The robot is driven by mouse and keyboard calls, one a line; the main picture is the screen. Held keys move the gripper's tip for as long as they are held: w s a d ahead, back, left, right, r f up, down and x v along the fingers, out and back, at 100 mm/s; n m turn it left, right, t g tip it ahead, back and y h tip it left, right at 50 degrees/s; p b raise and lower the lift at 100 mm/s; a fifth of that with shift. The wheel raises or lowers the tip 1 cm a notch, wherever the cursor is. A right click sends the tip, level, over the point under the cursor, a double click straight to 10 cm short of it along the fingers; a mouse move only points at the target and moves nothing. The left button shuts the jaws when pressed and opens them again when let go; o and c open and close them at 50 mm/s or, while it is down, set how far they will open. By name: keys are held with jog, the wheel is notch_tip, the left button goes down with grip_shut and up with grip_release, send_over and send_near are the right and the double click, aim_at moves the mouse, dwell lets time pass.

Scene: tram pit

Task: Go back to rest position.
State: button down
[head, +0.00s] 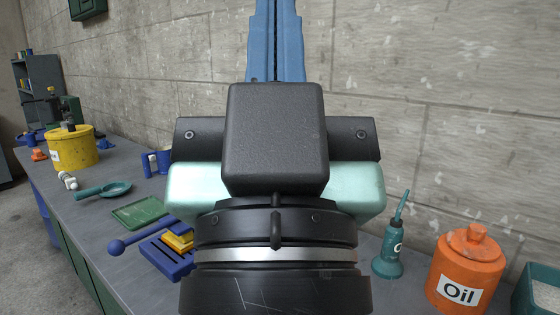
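My gripper (275,10) is raised in the middle of the head view, in front of the concrete wall. Its two blue fingers point up and lie side by side with only a thin dark seam between them. They look shut, and nothing shows between them. The very tips reach the top edge of the picture. My dark wrist and the pale green gripper body hide the middle of the bench.
The grey workbench (85,222) runs along the wall. On the right are a teal oil bottle (388,255) and an orange Oil can (468,265).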

notch_tip(320, 180, up, 17)
jog(key=p, duration=1.6)
jog(key=shift+s+d+f, duration=0.15)
